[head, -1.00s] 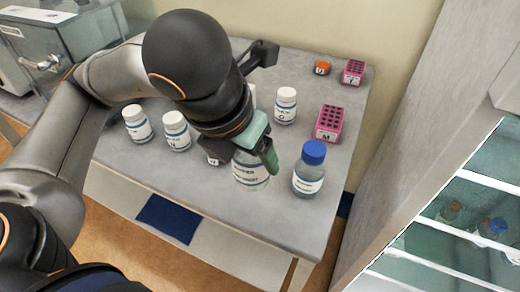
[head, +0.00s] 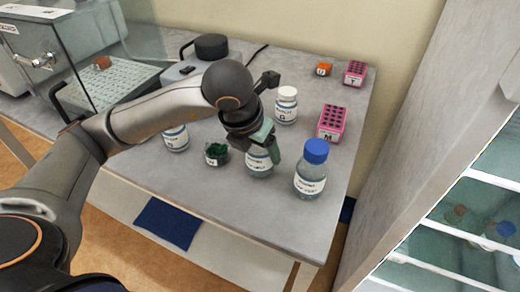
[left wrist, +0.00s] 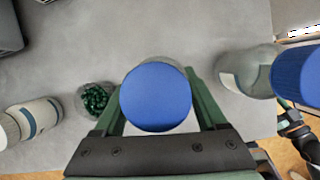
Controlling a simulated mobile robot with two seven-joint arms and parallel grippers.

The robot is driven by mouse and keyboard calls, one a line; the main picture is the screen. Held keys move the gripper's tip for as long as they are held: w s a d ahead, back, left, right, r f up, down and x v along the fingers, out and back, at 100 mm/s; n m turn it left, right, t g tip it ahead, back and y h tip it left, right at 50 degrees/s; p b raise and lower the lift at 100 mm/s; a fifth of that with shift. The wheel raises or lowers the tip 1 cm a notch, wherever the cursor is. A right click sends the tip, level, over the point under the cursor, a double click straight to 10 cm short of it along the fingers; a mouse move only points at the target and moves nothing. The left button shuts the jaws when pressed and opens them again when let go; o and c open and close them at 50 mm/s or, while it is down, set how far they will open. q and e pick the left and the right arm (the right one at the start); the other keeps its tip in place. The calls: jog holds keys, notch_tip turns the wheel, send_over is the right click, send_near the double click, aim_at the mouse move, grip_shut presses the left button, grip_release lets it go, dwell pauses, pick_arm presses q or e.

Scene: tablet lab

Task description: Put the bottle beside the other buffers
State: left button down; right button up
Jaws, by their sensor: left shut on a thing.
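My left gripper (head: 264,140) is shut around a clear bottle (head: 259,163) with a white label. In the left wrist view its round blue cap (left wrist: 156,97) sits between the green fingers; in the head view the gripper hides the cap. The bottle is upright, at or just above the grey table (head: 225,190); I cannot tell whether it touches. A second blue-capped bottle (head: 311,170) stands just to its right, apart from it.
A jar of green material (head: 216,153) and a white bottle (head: 176,138) stand left, another white bottle (head: 286,106) behind. Pink racks (head: 331,122) (head: 355,72) and an orange block (head: 323,69) are farther back. At right, a cabinet with shelves (head: 470,221) holds an orange-capped and a blue-capped bottle.

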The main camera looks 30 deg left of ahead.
pick_arm(q)
jog(key=shift+f, duration=0.15)
grip_release()
dwell(0.4)
